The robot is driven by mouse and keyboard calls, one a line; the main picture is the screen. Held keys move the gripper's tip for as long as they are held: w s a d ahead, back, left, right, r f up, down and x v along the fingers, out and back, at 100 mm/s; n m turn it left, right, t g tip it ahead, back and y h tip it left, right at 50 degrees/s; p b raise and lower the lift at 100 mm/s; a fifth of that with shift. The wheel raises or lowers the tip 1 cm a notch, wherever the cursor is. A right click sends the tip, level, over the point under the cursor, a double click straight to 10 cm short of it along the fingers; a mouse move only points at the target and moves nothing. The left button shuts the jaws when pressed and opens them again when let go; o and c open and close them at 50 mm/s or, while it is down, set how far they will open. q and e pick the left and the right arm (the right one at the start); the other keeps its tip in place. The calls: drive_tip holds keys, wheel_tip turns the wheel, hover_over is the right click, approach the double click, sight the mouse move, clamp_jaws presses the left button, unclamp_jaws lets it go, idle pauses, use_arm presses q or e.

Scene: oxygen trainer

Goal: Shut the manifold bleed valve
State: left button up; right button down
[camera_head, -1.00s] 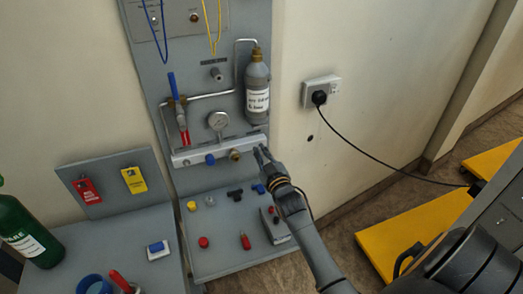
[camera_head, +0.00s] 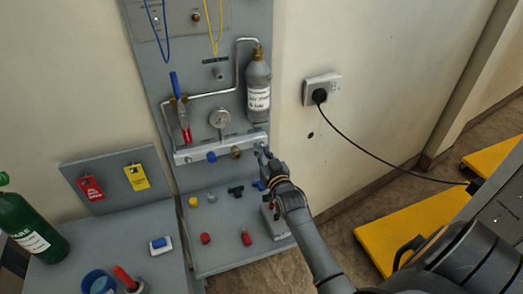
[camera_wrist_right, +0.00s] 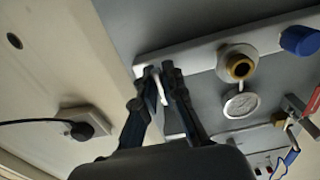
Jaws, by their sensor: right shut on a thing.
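The pale manifold bar (camera_head: 195,155) runs across the grey panel, with a blue cap (camera_head: 211,157) and a brass fitting (camera_head: 236,153) on its front. In the right wrist view the bar (camera_wrist_right: 205,55) passes behind my fingers. My right gripper (camera_head: 262,153) is at the bar's right end. In the right wrist view its fingers (camera_wrist_right: 160,80) are shut on a small pale piece at that end, apparently the bleed valve's handle (camera_wrist_right: 158,86). The fingers hide most of it, so I cannot tell the valve's setting. My left gripper is not in view.
A gauge (camera_head: 220,118), a grey bottle (camera_head: 258,88) and a valve with a blue handle (camera_head: 175,85) stand above the bar. Small parts lie on the shelf (camera_head: 225,225) below. A socket (camera_head: 323,90) with a black cable (camera_head: 375,155) is on the wall to the right.

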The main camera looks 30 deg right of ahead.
drive_tip(key=c, duration=1.4)
unclamp_jaws()
drive_tip(key=shift+s, duration=0.1)
drive_tip(key=v, duration=1.2)
drive_tip(key=shift+f, duration=0.1)
